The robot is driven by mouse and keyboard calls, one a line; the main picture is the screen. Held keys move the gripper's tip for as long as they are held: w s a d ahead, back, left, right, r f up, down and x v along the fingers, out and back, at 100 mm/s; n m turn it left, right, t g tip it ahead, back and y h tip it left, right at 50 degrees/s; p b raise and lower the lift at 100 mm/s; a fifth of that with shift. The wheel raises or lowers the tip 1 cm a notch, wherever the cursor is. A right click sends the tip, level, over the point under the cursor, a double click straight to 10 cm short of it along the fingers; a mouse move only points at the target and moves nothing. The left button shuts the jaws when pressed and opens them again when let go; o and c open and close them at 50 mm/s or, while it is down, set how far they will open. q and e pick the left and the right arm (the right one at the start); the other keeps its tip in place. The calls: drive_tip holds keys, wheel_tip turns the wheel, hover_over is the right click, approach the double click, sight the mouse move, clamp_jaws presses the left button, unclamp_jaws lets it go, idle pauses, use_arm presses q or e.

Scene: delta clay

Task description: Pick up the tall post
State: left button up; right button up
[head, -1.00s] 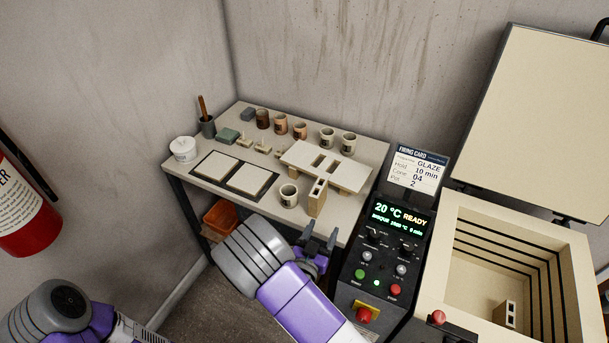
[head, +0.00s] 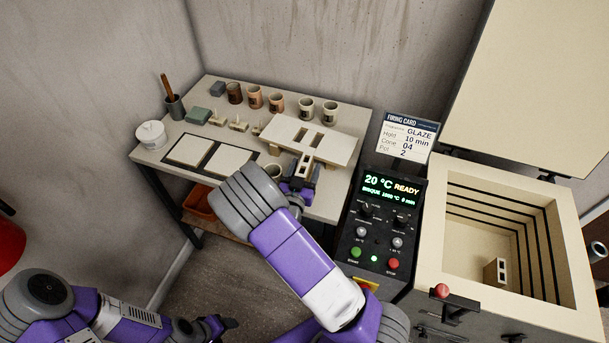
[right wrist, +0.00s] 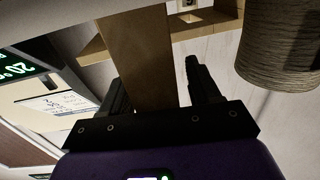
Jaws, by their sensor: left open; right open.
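The tall post (head: 306,160), a tan block with holes in its end, stands on the table in front of the white slotted shelf (head: 335,143). In the right wrist view the post (right wrist: 140,50) lies between the two dark fingers of my right gripper (right wrist: 153,76). My right gripper (head: 303,175) is open around the post; I cannot tell whether either finger touches it. My left gripper (head: 218,326) is open and empty, low in the head view, away from the table. A shorter post (head: 502,271) stands inside the open kiln (head: 455,220).
A cup (head: 273,170) stands close left of the post, partly hidden by my right arm; a ribbed cup (right wrist: 280,45) is near in the wrist view. Several cups line the back. The control panel (head: 380,225) and firing card (head: 408,137) are to the right.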

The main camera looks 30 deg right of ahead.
drive_tip(key=shift+c, duration=0.2)
clamp_jaws()
wheel_tip(320, 180, up, 10)
drive_tip(key=p, duration=0.3)
drive_tip(key=shift+p, duration=0.35)
drive_tip(key=w+a+n+t+y, duration=0.2)
drive_tip(key=a+n+y, duration=0.2)
drive_tip(key=a+y, duration=0.2)
drive_tip(key=w+a+r+n+t+y, duration=0.1)
drive_tip(key=w+a+n+t+y, duration=0.1)
drive_tip(key=a+n+y, duration=0.3)
drive_tip(key=shift+w+a+r+t+y, duration=0.35)
drive_tip(key=shift+a+t+y, duration=0.4)
drive_tip(key=shift+y, duration=0.25)
